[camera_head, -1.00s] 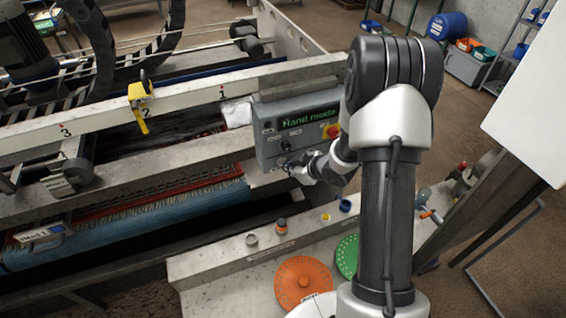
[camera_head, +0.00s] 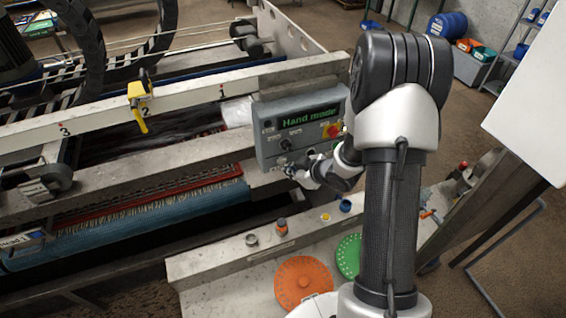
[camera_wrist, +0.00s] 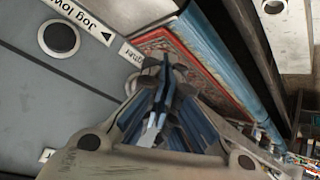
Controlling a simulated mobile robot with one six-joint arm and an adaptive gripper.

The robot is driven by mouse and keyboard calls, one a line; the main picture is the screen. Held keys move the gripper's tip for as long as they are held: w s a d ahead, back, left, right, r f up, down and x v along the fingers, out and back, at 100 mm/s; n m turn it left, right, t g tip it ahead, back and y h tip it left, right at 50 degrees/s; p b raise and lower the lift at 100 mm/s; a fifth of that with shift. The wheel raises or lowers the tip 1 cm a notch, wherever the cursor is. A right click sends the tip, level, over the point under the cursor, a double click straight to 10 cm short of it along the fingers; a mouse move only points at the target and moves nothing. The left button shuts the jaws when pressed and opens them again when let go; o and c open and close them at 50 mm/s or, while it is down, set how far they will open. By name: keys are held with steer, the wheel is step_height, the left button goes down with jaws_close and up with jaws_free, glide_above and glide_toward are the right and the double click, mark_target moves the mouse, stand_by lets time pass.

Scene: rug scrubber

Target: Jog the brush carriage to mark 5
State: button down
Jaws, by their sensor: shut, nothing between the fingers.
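The control panel (camera_head: 300,128) reads "Hand mode" in green. My gripper (camera_head: 290,171) is shut and empty at the panel's lower edge; in the wrist view its fingertips (camera_wrist: 163,68) are over the panel edge, partly covering a round fitting there. I cannot tell if they touch it. A round dark button (camera_wrist: 58,38) beside a "Jog low" label is clear of the fingers. The brush carriage (camera_head: 50,178) is at the left, cut off by the picture edge.
A yellow clamp (camera_head: 138,107) sits on the rail at mark 2. An orange disc (camera_head: 303,284) and a green disc (camera_head: 348,256) lie on the front ledge, with small jars nearby.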

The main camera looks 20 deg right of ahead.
steer(key=shift+s+b, duration=0.55)
steer(key=shift+s, duration=2)
